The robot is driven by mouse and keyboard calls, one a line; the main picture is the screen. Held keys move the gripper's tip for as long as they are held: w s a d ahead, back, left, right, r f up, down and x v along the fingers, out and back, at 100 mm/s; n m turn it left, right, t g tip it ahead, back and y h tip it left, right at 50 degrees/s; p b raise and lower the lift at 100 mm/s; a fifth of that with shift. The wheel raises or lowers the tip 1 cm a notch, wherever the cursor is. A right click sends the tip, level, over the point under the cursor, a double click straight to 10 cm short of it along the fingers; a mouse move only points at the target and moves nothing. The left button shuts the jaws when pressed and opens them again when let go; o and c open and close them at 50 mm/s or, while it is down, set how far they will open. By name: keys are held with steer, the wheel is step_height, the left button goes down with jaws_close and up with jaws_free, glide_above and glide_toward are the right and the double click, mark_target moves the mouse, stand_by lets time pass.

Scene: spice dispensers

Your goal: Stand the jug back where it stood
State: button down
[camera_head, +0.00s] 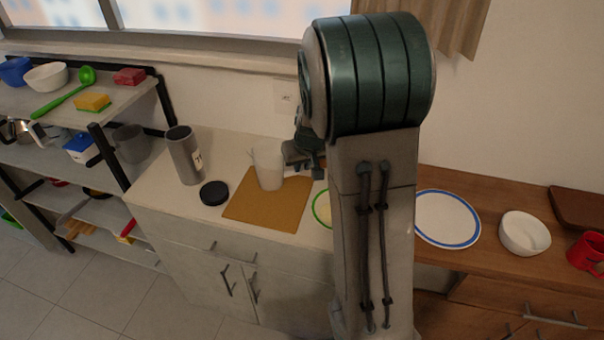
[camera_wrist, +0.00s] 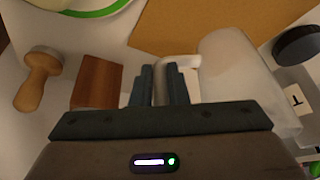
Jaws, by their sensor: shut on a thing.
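The jug (camera_head: 268,168) is pale and whitish, and in the head view it appears upright over the back part of the tan mat (camera_head: 250,212). In the wrist view the jug (camera_wrist: 240,72) lies right of my gripper (camera_wrist: 163,82), with its handle (camera_wrist: 183,62) turned toward the fingers. My gripper (camera_head: 297,156) is shut on the handle, at the jug's right side in the head view. My arm partly hides this area. I cannot tell whether the jug's base touches the surface beneath.
A tall grey canister (camera_head: 184,158) and a round black lid (camera_head: 214,192) stand left of the mat. A green-rimmed plate (camera_head: 321,208) is partly behind my arm. A brown wooden block (camera_wrist: 97,82) and a wooden knobbed piece (camera_wrist: 38,80) lie left of the fingers in the wrist view.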

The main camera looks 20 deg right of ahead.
steer(key=shift+f, duration=2)
steer(key=shift+f, duration=0.15)
steer(key=c, duration=1.4)
jaws_free()
